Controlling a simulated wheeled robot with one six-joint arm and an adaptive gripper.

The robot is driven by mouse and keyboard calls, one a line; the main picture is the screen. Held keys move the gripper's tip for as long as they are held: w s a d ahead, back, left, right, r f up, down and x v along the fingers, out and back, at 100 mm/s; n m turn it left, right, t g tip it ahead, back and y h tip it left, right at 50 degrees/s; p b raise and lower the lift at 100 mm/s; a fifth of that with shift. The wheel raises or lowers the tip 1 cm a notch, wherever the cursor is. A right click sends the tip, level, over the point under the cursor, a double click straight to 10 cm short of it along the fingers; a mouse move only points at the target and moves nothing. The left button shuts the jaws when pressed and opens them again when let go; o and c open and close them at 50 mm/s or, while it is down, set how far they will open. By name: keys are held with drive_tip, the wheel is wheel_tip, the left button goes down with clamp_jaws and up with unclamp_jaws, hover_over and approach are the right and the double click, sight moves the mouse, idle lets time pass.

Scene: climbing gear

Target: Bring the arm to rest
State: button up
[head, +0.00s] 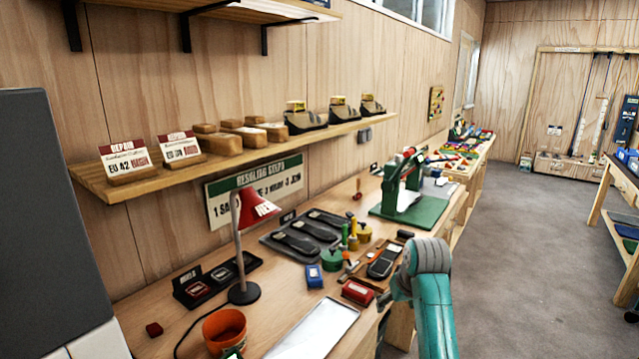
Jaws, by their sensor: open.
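My teal arm (432,300) rises from the bottom edge, right of centre, in the head view. Its rounded grey-teal joint stands in front of the right edge of the workbench (180,325). I cannot see anything held.
On the bench stand a red lamp (256,209), an orange pot (225,330), a white tray (312,330), dark soles (290,242) and a green press (403,185). A shelf (225,158) with shoes hangs above. Grey floor (530,250) is clear on the right.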

drive_tip(key=s+f+t, duration=0.2)
drive_tip(key=s+f, duration=0.7)
drive_tip(key=f, duration=0.3)
drive_tip(key=s+f+t, duration=0.1)
drive_tip(key=s+f, duration=0.7)
drive_tip(key=f, duration=0.4)
drive_tip(key=s+f+m+t, duration=0.15)
drive_tip(key=s+f, duration=0.25)
drive_tip(key=s, duration=0.7)
drive_tip(key=s+r+t, duration=0.1)
drive_tip(key=s+r, duration=0.1)
drive_tip(key=s, duration=0.7)
drive_tip(key=s+r+t, duration=0.2)
drive_tip(key=s, duration=0.8)
drive_tip(key=s+r+t, duration=0.2)
drive_tip(key=s+r, duration=1.2)
drive_tip(key=r, duration=0.1)
drive_tip(key=shift+s+a+h, duration=0.2)
drive_tip(key=shift+a+h, duration=0.1)
drive_tip(key=shift+a, duration=0.05)
